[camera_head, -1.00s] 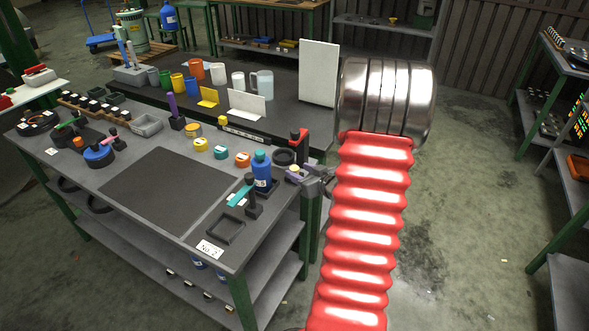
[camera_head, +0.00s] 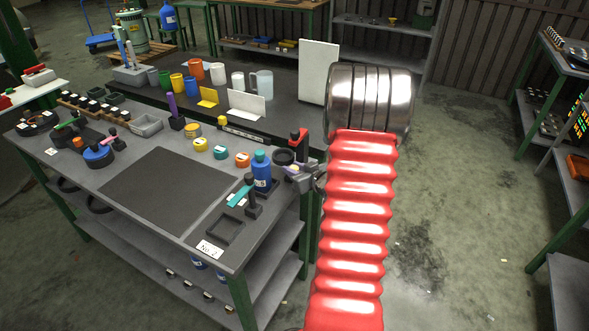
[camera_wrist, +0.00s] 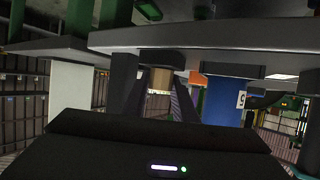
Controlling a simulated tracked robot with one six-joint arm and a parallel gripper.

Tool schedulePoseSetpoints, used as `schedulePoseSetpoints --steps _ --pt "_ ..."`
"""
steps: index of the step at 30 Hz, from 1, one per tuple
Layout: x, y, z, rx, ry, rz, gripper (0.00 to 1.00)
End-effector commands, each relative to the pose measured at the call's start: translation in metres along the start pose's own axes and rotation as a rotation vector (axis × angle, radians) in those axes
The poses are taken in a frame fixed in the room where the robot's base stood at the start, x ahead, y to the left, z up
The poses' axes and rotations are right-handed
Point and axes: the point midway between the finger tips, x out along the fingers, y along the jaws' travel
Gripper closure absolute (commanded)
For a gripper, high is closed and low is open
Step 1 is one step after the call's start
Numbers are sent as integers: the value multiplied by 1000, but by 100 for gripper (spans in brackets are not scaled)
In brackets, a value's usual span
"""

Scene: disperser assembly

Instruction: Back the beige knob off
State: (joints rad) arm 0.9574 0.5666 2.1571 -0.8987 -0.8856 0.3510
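The beige knob (camera_wrist: 159,82) shows in the wrist view, under a dark block in this upside-down picture, between the two dark fingers of my gripper (camera_wrist: 158,95). The fingers look apart, with a gap at the knob's left side; contact is not clear.
A blue bottle (camera_head: 262,176) stands close left of my gripper, and it also fills the wrist view's right side (camera_wrist: 222,102). A red-topped dark post (camera_head: 299,143) and a black ring (camera_head: 284,157) are near. The dark mat (camera_head: 165,190) is bare.

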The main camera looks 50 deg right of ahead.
Motion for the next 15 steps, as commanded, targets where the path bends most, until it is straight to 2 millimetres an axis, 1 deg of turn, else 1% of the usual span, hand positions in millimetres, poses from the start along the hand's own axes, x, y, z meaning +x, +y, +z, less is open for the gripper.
schedulePoseSetpoints --steps 1,8,9,15 --pt "0 0 0 0 0 0 81" --pt "0 0 0 0 0 -1 97" --pt "1 3 0 -1 0 -1 97" --pt "0 1 0 -4 0 -7 97"
